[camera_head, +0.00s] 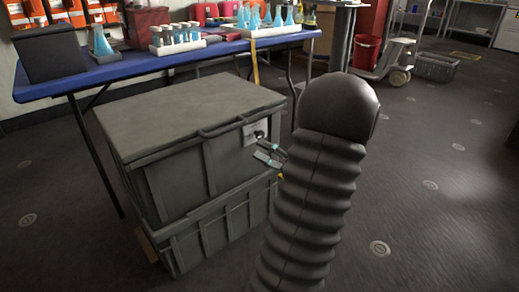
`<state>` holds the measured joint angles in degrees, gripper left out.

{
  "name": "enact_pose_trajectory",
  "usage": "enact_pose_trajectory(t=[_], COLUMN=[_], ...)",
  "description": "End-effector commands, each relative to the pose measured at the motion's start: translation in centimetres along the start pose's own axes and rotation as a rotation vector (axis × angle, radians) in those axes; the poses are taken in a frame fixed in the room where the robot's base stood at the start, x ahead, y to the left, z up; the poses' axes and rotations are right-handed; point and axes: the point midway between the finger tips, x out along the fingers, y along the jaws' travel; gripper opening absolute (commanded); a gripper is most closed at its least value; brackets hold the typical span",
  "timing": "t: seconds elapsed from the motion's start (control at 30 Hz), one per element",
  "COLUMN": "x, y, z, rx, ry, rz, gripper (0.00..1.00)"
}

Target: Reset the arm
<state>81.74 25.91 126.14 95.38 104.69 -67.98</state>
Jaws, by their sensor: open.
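My arm (315,190), in a dark ribbed sleeve with a rounded top, stands in the middle of the head view. My gripper (266,153) shows just left of the sleeve as two small dark fingers with pale blue marks, spread apart. It looks empty. In the picture it lies in front of the right side of the large grey-green crate (200,118); I cannot tell how far from it. The rest of the gripper and wrist is hidden behind the sleeve.
A blue table (130,70) behind the crate holds flasks (103,42), a rack of tubes (178,38) and a dark box (50,53). A red bin (366,51), a scooter-like cart (396,58) and a grey basket (436,68) stand at the back. The floor at right is clear.

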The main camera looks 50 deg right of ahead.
Motion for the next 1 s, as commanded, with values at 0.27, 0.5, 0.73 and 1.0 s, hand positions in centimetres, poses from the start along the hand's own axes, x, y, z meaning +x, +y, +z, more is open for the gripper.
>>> enact_pose_trajectory(t=[0.27, 0.5, 0.73, 1.0], x=[0.0, 0.2, 5.7, 11.8], y=[0.0, -0.1, -1.4, -3.5], z=[0.0, 0.1, 6.0, 21.0], rx=[0.0, 0.002, 0.068, 0.12], ry=[0.0, -0.006, -0.22, -0.682], rz=[0.0, 0.003, 0.111, 0.461], gripper=[0.41, 0.41, 0.41, 0.41])
